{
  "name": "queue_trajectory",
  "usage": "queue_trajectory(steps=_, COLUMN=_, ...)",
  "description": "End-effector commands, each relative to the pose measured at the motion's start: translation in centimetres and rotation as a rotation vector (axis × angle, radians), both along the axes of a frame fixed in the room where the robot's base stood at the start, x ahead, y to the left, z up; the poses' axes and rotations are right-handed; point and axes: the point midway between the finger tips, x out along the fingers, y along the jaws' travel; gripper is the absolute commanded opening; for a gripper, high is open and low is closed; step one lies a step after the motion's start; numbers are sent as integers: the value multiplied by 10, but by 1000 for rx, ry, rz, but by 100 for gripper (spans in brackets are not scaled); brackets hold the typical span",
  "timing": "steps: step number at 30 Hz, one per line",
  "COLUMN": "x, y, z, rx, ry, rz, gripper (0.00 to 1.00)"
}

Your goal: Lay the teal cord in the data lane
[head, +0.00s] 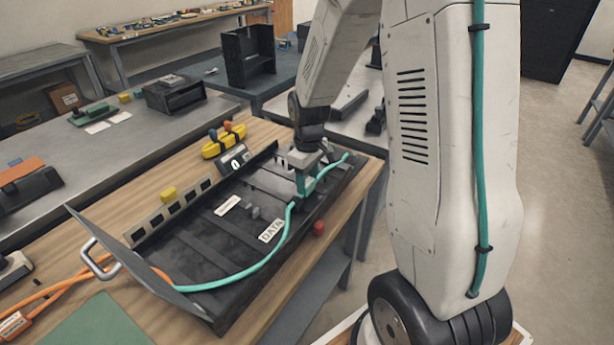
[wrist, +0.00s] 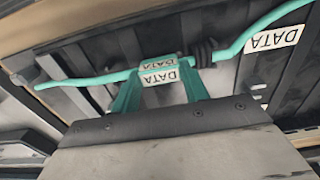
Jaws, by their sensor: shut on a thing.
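The teal cord (head: 250,268) runs along the near side of the black tray (head: 205,318), from the left end past the DATA label (head: 271,230) to the right end. My gripper (head: 303,190) is shut on the teal cord over the right part of the tray. In the wrist view the cord (wrist: 95,80) crosses from left to upper right, and a small DATA-marked piece shows between my teal fingers (wrist: 160,85). A second DATA label (wrist: 272,39) lies beside the cord there. I cannot tell whether the held stretch touches the lane floor.
A grey end plate with a handle (head: 92,258) stands at the tray's left end, with orange cables (head: 60,287) beyond it. A small red knob (head: 319,228) sits at the near edge. A yellow bundle (head: 222,142) and a dark display box (head: 235,158) stand behind.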

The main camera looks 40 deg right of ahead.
Motion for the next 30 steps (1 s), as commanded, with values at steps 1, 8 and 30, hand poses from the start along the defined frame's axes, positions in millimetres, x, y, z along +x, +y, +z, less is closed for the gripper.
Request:
queue_trajectory(steps=1, x=0, y=0, z=-2, rx=0, ry=0, rz=0, gripper=9)
queue_trajectory(steps=8, x=0, y=0, z=-8, rx=0, ry=1, rz=0, gripper=9)
queue_trajectory(steps=30, x=1, y=0, z=1, rx=-1, ry=-4, rz=0, gripper=70)
